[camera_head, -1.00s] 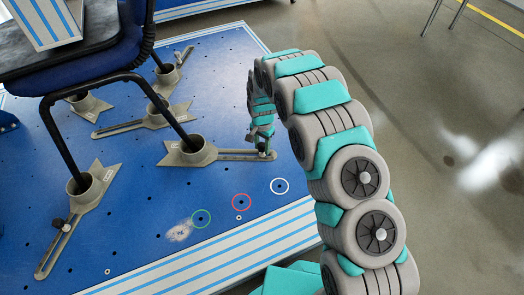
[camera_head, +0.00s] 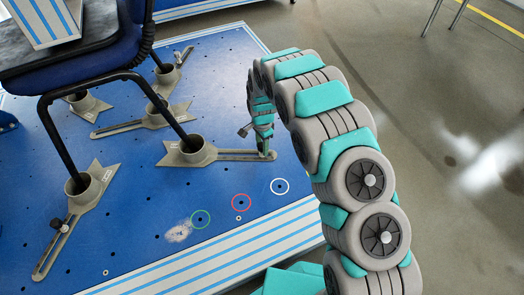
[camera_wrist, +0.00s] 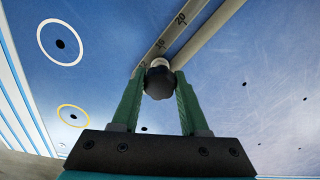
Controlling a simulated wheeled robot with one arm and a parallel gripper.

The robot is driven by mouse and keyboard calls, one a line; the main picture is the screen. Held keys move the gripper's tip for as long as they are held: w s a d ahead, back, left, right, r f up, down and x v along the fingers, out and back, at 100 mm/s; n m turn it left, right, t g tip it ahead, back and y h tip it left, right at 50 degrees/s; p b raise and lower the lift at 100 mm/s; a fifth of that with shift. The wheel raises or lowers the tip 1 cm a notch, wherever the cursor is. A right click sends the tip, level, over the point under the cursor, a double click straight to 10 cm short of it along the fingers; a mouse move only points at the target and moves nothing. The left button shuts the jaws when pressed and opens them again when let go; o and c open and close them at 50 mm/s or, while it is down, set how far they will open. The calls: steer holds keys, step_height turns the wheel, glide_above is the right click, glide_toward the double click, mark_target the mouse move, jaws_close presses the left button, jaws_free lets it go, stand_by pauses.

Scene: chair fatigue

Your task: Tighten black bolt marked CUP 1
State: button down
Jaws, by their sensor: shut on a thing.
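A grey cup clamp (camera_head: 198,152) holds a chair leg on the blue plate in the head view, and its slotted arm (camera_head: 235,155) runs right. I cannot read a CUP 1 marking on it. My gripper (camera_head: 265,150) points down at the slot's right end. In the wrist view, the black bolt (camera_wrist: 159,86) has a rounded knob head and sits between the two green fingers of my gripper (camera_wrist: 159,76). The fingers are shut on it from both sides. The bolt is at the slotted bar with printed numbers (camera_wrist: 165,35). In the head view the bolt is largely hidden by my gripper.
The blue chair (camera_head: 95,55) stands in several cup clamps on the perforated blue plate (camera_head: 150,215). Another clamp (camera_head: 75,200) at the left has its own dark bolt (camera_head: 57,224).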

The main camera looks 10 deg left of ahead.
steer(key=m+b, duration=0.1)
steer(key=m, duration=0.2)
steer(key=shift+m, duration=0.3)
steer(key=shift+c, duration=2.2)
jaws_free()
steer(key=shift+r+n+p, duration=0.15)
steer(key=shift+n+p, duration=0.35)
steer(key=shift+n, duration=1.5)
